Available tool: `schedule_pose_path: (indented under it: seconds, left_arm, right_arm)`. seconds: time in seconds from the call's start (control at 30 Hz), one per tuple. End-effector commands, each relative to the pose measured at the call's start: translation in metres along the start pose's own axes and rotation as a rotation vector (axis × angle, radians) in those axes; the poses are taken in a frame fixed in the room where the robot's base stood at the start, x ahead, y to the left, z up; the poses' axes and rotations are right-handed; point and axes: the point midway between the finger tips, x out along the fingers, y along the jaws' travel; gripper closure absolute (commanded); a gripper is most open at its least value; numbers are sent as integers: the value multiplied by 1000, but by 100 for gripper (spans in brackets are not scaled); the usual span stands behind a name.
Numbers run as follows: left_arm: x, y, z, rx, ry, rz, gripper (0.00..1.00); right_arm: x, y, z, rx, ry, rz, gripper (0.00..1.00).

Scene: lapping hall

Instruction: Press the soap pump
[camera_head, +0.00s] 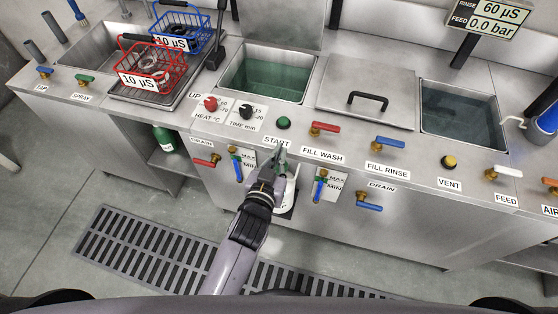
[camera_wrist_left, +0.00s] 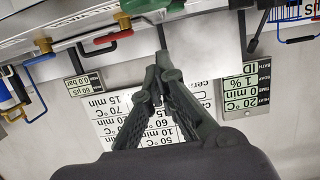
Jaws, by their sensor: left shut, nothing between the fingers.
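My left gripper (camera_head: 279,155) is shut and empty, in front of the steel front panel just under the START label. A white dispenser (camera_head: 291,186), which looks like the soap pump, stands behind and right of the gripper and is partly hidden by it. Its pump head is not clearly visible, and I cannot tell whether the fingers touch it. In the left wrist view the shut fingertips (camera_wrist_left: 162,60) point up the picture toward the counter edge, with printed signs behind them. My right gripper is not in view.
The counter above carries a green START button (camera_head: 283,122), a red fill-wash handle (camera_head: 325,128) and a blue fill-rinse handle (camera_head: 390,142). Drain valves with a red handle (camera_head: 207,162) and a blue handle (camera_head: 369,207) jut from the front. A floor grate (camera_head: 150,245) lies below.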

Motion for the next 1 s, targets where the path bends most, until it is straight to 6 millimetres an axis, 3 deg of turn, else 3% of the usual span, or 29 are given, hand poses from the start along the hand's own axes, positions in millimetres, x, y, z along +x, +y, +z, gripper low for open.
schedule_pose_path:
  seconds: [0.03, 0.2, 0.67, 0.9, 1.0]
  left_arm:
    - [0, 0, 14, -1, -12, 0, 100]
    - [4, 0, 29, -1, -8, 0, 100]
    - [5, 0, 35, 0, -7, 0, 100]
    - [12, 0, 62, -1, -9, 1, 100]
    - [12, 0, 63, -1, -10, 0, 100]
  right_arm:
    - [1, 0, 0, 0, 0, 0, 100]
    - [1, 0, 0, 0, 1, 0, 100]
    - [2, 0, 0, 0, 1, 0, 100]
    - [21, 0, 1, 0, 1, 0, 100]
    - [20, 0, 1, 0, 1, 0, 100]
